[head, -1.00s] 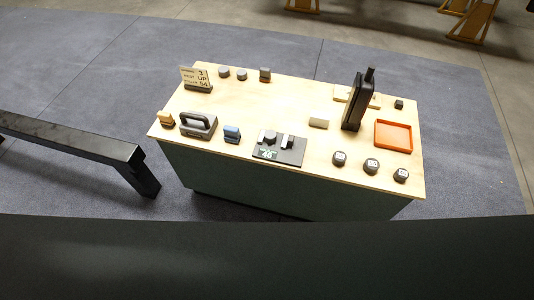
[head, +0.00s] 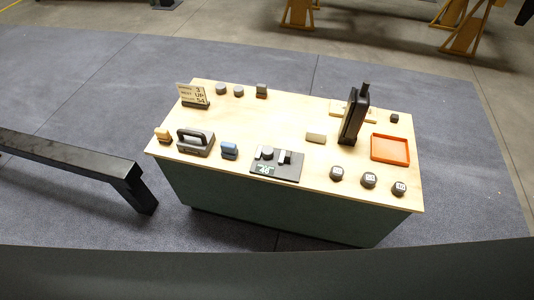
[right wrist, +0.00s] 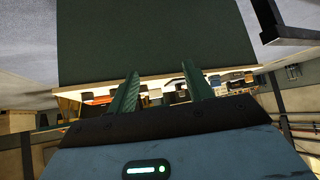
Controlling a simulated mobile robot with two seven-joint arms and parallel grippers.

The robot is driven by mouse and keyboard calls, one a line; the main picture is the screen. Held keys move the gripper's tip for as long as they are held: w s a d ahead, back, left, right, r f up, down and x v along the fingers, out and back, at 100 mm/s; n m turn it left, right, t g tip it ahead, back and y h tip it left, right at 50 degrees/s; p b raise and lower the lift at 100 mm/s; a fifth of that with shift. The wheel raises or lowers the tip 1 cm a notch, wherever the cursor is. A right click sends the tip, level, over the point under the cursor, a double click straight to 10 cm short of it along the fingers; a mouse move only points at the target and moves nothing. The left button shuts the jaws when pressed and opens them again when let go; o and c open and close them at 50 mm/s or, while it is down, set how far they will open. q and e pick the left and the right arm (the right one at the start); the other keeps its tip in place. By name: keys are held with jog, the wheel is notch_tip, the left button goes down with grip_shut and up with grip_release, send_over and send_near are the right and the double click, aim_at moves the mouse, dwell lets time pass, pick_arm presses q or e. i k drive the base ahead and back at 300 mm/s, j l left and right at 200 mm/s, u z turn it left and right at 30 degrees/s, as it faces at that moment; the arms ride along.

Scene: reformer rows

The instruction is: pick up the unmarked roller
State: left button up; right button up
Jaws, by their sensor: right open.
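Two plain grey round pieces (head: 221,90) and (head: 238,91) stand at the back left of the wooden tabletop (head: 230,120); I see no marking on them. Three dark round pieces, (head: 337,173), (head: 369,180) and (head: 399,188), stand at the front right with pale labels on top. A grey round piece (head: 266,152) sits on a black plate at the front. I cannot tell for sure which is the unmarked roller. My right gripper (right wrist: 160,69) is open and empty in the right wrist view, apart from the tabletop things beyond it. My left gripper is not in view.
The tabletop also holds a sign (head: 192,95), a grey handled block (head: 195,142), a blue block (head: 229,150), a tall black device (head: 354,118) and an orange tray (head: 391,149). A black beam (head: 70,155) stands left of the table. The tabletop's centre is clear.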

aim_at(268, 151)
jog(key=l+u, duration=0.25)
jog(key=l, duration=0.95)
jog(key=l+u, duration=0.25)
jog(key=l, duration=0.9)
